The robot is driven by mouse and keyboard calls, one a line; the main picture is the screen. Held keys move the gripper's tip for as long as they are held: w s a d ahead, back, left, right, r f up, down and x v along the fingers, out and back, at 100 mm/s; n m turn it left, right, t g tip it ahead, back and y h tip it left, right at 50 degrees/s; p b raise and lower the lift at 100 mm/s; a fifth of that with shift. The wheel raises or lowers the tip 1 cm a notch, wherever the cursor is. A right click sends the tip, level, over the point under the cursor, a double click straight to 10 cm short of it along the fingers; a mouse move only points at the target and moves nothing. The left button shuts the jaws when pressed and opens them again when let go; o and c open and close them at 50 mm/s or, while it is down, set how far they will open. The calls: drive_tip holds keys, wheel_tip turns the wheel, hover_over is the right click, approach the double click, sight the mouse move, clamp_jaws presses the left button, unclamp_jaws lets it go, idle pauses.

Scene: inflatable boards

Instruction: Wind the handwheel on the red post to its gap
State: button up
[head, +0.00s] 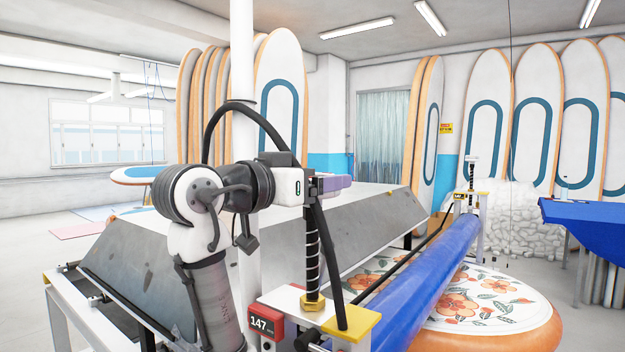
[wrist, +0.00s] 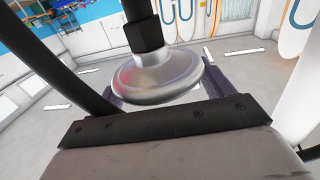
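The red post is the near one, with a red box (head: 265,325) reading 147, a yellow cap (head: 352,322), a black threaded rod (head: 312,255) and a brass nut (head: 313,303) around the rod's foot. The handwheel (wrist: 155,82) is a silvery disc on a dark shaft in the wrist view; in the head view my gripper hides it. My gripper (head: 337,183) is at the top of the rod. In the wrist view its purple fingers show at both sides of the wheel, close to the rim. Whether they touch it I cannot tell. The gap is not clearly visible.
A long blue roller (head: 425,265) runs from the near post to a far post (head: 470,200) with a yellow cap. A floral board (head: 490,300) lies under it. A grey sloped block (head: 140,258) stands behind my arm. A white pole (head: 242,80) rises close by.

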drive_tip(key=c, duration=0.4)
drive_tip(key=shift+n+t+y+b, duration=0.5)
drive_tip(key=shift+n+t+y, duration=0.1)
drive_tip(key=shift+y, duration=0.1)
drive_tip(key=o, duration=0.9)
drive_tip(key=b+v, duration=0.4)
drive_tip(key=v, duration=0.9)
drive_tip(key=shift+s+a+b, duration=0.25)
drive_tip(key=shift+s+b, duration=0.1)
drive_tip(key=shift+b, duration=0.05)
